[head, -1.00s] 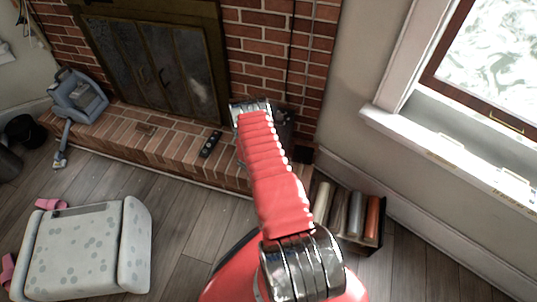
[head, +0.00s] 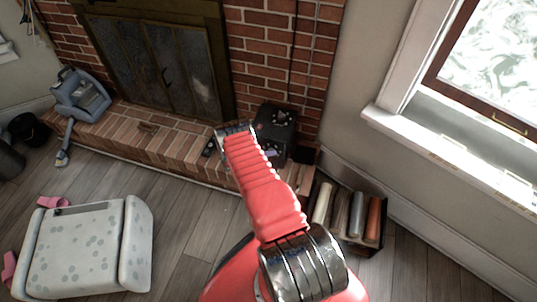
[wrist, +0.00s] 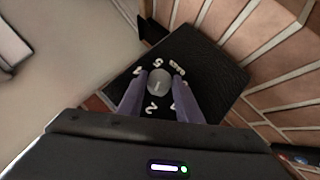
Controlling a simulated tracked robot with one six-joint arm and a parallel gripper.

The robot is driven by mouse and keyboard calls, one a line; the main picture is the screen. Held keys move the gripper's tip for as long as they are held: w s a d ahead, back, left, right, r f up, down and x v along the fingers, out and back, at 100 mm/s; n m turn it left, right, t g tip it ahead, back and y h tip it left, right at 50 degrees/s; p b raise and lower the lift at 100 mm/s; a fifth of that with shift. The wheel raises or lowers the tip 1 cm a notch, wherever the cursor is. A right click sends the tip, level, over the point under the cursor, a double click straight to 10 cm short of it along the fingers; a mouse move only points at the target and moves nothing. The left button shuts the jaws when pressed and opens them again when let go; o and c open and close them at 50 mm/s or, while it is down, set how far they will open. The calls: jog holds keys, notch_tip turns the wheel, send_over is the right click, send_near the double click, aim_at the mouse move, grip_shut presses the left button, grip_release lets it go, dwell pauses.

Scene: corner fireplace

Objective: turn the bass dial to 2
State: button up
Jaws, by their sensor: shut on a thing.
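The dial (wrist: 158,84) is a small round grey knob on the face of a black box (wrist: 205,75) in the wrist view. White marks ring it; one below it reads as a 2 (wrist: 152,107), others are slanted and hard to read. The two purple fingers of my gripper (wrist: 159,77) are shut on the dial, one on each side. A faint line shows on the knob, but I cannot tell where it points.
The brick wall (head: 270,60) rises close behind the box. A crate with several rolls (head: 355,245) stands on the floor at right. A patterned stool (head: 85,250) is at left.

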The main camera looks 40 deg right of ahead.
jog(key=shift+w+a+r+n, duration=0.1)
jog(key=shift+w+n, duration=0.2)
jog(key=shift+w, duration=0.25)
jog(key=o, duration=0.8)
jog(key=shift+c, duration=0.2)
jog(key=shift+o, duration=1.4)
jog(key=shift+s, duration=0.3)
jog(key=v, duration=1.3)
jog(key=shift+w+a, duration=0.3)
jog(key=shift+a, duration=0.15)
